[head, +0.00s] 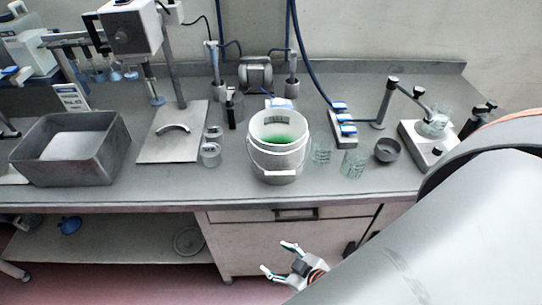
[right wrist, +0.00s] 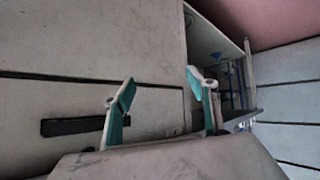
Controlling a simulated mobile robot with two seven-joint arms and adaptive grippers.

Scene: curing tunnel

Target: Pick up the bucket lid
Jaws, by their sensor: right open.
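A white bucket (head: 277,160) stands upright and open on the bench, with green contents (head: 280,132) showing inside. A round, pale, rimmed disc (head: 189,241) lies flat on the low shelf under the bench; it looks like the bucket lid, but I cannot be sure. My right gripper (head: 279,258) is open and empty in front of the cabinet, below the bench top, to the right of the disc. In the right wrist view its two teal-padded fingers (right wrist: 160,80) are apart with nothing between them. I cannot make out the disc there. My left gripper is not in view.
The cabinet drawer with a handle (head: 296,214) is just behind my right gripper. The shelf (head: 130,250) is open at the front and also holds a blue item (head: 69,225). Glass beakers (head: 354,163) and a grey tub (head: 112,142) stand on the bench.

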